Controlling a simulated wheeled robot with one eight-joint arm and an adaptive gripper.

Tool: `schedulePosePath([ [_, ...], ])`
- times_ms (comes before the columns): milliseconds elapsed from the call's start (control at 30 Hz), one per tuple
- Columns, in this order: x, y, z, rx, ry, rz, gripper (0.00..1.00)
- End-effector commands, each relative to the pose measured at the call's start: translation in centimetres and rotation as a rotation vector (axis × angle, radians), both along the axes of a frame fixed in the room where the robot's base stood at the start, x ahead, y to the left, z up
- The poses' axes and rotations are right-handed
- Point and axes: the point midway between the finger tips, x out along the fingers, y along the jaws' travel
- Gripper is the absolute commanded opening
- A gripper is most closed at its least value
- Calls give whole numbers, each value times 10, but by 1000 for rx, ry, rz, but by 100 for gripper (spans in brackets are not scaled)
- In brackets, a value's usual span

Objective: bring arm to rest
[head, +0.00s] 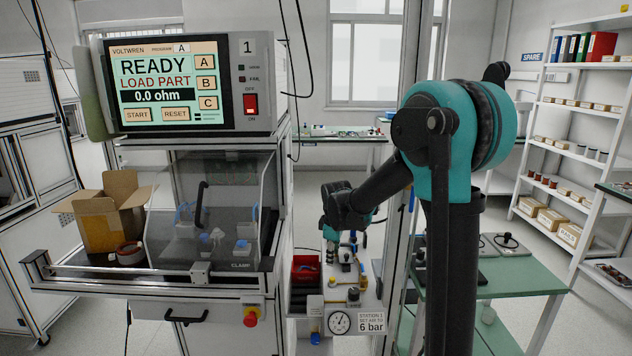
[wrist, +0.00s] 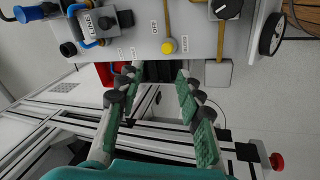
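My arm, teal and black, rises at the right of the head view and bends down toward the middle. My gripper (head: 345,248) points downward there, in front of the pneumatic panel (head: 352,317) beside the tester; its fingertips are small and hard to make out. In the wrist view my gripper (wrist: 152,82) has its two green-padded fingers spread well apart with nothing held between them. I cannot tell whether the fingers touch anything.
The tester screen (head: 165,80) reads READY, LOAD PART, 0.0 ohm. Its clear cover (head: 205,220) stands over a fixture. A cardboard box (head: 100,215) and a tape roll (head: 130,253) are at left. A red bin (head: 305,268) is near my gripper. A green table (head: 530,279) stands at right.

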Motion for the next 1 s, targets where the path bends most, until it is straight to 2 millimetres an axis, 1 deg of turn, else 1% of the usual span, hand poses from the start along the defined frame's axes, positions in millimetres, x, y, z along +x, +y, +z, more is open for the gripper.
schedulePosePath([
  [33, -12, -10, 1, 13, -3, -46, 36],
  [67, -19, -16, 2, 23, -5, -79, 36],
  [167, -50, -39, 3, 65, -13, -212, 36],
  [267, -88, -63, 1, 117, -21, -373, 36],
  [300, -103, -71, -1, 137, -26, -437, 36],
  [367, -126, -84, -4, 168, -33, -534, 36],
  [400, -142, -91, -7, 190, -36, -598, 36],
  [467, -166, -101, -13, 222, -41, -694, 36],
  [500, -182, -108, -17, 243, -45, -758, 36],
  [600, -217, -120, -29, 295, -55, -905, 36],
  [700, -246, -129, -40, 337, -63, -1024, 36],
  [833, -269, -134, -50, 374, -69, -1125, 36],
  [900, -275, -135, -53, 385, -70, -1153, 36],
  [1000, -278, -136, -55, 391, -71, -1169, 36],
])
